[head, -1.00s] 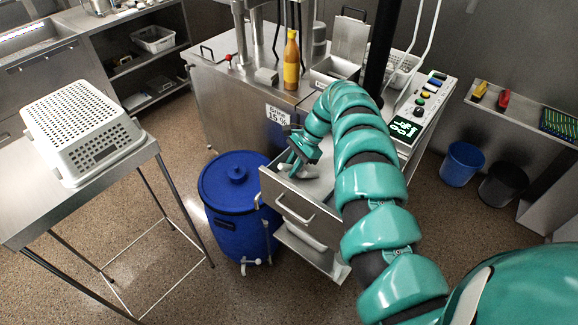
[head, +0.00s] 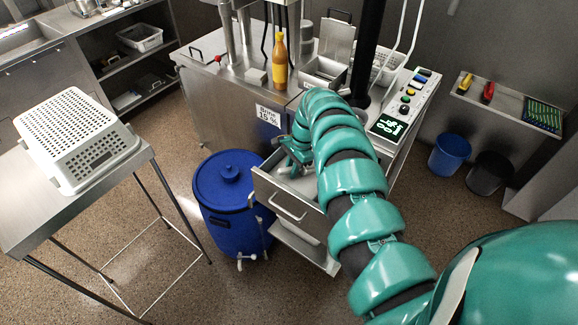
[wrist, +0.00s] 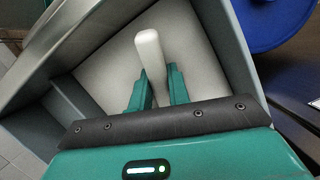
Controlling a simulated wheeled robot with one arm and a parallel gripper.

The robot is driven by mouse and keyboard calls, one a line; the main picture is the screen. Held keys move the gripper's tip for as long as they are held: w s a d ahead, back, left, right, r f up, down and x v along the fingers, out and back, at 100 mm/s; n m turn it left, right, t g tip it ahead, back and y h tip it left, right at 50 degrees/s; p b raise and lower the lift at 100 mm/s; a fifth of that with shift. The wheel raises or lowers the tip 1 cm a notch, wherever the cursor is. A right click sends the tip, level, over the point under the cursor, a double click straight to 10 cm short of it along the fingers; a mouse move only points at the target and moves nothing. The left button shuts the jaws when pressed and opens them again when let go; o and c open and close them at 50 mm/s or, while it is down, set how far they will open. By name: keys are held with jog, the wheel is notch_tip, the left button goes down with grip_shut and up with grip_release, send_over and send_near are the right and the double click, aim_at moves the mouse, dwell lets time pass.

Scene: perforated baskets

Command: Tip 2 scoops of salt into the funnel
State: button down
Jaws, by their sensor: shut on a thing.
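My gripper (wrist: 158,78) is down inside an open metal drawer (head: 290,204) of the steel machine. In the wrist view its two green fingers are shut on a white rounded handle (wrist: 151,52), perhaps that of the scoop. The handle points away from me over the drawer's pale floor (wrist: 190,50). The fingers hide its lower part, and no scoop bowl shows. In the head view my arm hides much of the drawer. I cannot make out salt or a funnel in either view.
A blue lidded barrel (head: 232,200) stands left of the drawer. A sauce-like bottle (head: 280,62) stands on the steel machine (head: 225,95). A white perforated basket (head: 75,135) sits on the left table. Blue (head: 450,155) and black (head: 489,173) bins stand at right.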

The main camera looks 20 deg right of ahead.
jog(key=shift+s+a+r+t+h+p, duration=0.1)
jog(key=shift+a+r+h+p, duration=0.25)
jog(key=shift+p, duration=0.55)
jog(key=shift+s+r+t+h+p, duration=0.1)
jog(key=shift+r+h+p, duration=0.15)
jog(key=shift+r+p, duration=0.45)
jog(key=shift+a+r+t+h+p, duration=0.1)
jog(key=shift+a+r+h+p, duration=0.15)
jog(key=shift+p, duration=0.85)
jog(key=s+a+r+h+p, duration=0.1)
jog(key=a+r+p, duration=0.3)
jog(key=r+p, duration=0.4)
jog(key=shift+s+a+r, duration=0.15)
jog(key=shift+a+r, duration=0.05)
jog(key=shift+r, duration=2.05)
jog(key=shift+h, duration=0.25)
